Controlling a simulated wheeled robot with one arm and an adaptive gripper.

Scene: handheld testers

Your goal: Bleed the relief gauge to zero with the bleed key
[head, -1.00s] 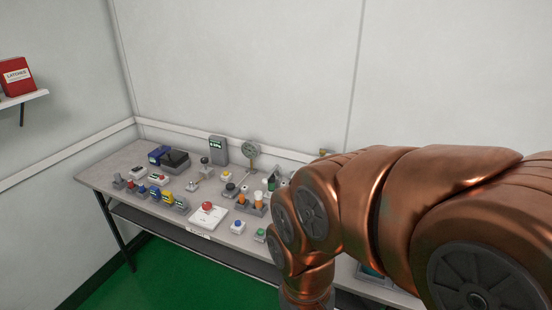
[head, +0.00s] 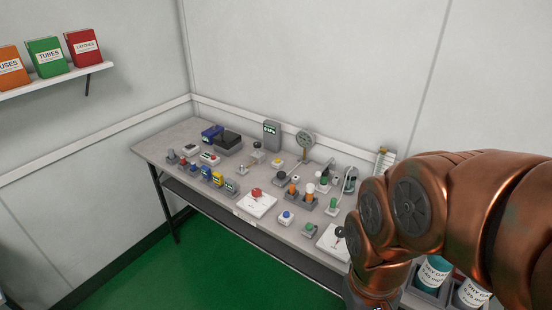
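A round gauge (head: 305,141) stands on a stem at the back of the bench, left of my arm. Its dial is too small to read. I cannot pick out the bleed key among the small devices on the bench. My copper-coloured arm fills the right side of the head view. My gripper is out of the frame, below the bottom edge.
The grey bench (head: 165,147) holds several small testers, a grey box with a green display (head: 271,135), a red-button box (head: 257,203) and a black case (head: 228,141). Labelled bins (head: 433,275) sit at lower right. A wall shelf (head: 60,80) holds boxes. Green floor is clear in front.

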